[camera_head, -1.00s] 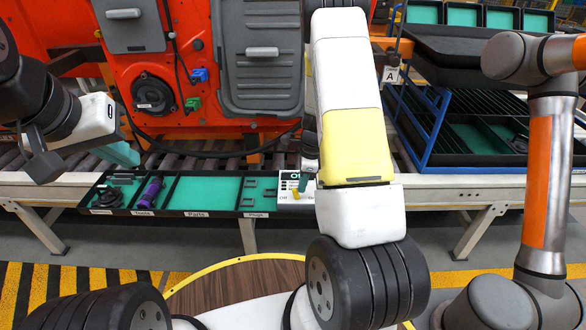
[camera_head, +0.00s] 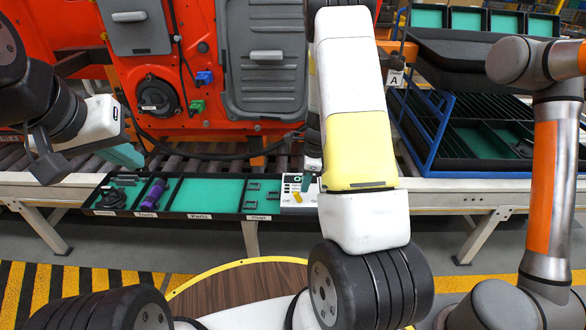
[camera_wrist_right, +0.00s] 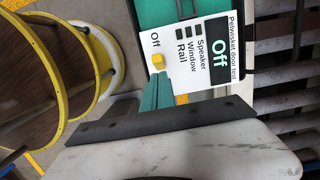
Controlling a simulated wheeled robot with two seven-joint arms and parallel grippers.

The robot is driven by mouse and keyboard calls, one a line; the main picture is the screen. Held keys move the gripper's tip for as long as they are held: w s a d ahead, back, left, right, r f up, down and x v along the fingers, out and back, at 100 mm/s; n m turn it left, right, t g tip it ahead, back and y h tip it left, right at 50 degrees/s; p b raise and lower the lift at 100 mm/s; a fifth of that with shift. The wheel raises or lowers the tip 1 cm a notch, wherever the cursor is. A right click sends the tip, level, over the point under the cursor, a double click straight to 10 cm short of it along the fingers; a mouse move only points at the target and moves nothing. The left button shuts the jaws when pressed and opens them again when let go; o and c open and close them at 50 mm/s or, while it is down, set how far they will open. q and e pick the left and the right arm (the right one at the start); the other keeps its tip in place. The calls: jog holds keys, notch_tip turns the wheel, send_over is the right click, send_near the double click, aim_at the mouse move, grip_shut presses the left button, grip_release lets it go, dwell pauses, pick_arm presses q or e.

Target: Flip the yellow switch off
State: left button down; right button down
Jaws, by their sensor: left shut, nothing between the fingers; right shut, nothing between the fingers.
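The yellow switch (camera_wrist_right: 158,61) sits on a white panel (camera_wrist_right: 190,72) next to a printed "Off" label. The panel's dark green display (camera_wrist_right: 219,56) reads "Off". In the head view the switch (camera_head: 297,197) shows at the right end of the tray, beside my right arm. My right gripper (camera_wrist_right: 157,92) is shut; its teal fingertips are just short of the switch, and I cannot tell whether they touch it. My left gripper (camera_head: 128,155) is shut and empty, above the conveyor at left.
A dark tray with teal compartments (camera_head: 206,194) holds a purple item (camera_head: 153,194) and a black one. An orange door (camera_head: 220,110) with grey panels stands behind the rollers. Racks fill the right back. A round wooden platform with yellow rim (camera_wrist_right: 100,50) lies below.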

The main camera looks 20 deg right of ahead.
notch_tip(320, 180, up, 12)
jog(key=d, duration=0.1)
jog(key=shift+s+d+f, duration=0.25)
jog(key=shift+d, duration=0.15)
jog(key=s+a+r+n+t, duration=0.3)
jog(key=s+a+r+n, duration=0.2)
jog(key=s+r+n, duration=0.6)
jog(key=s+a+r+n+t, duration=0.2)
jog(key=s+a+r+n, duration=0.3)
jog(key=s+r+n, duration=0.5)
jog(key=shift+s+a+r+n+t, duration=0.25)
jog(key=shift+s+r+n+t, duration=0.15)
jog(key=shift+s+r, duration=0.4)
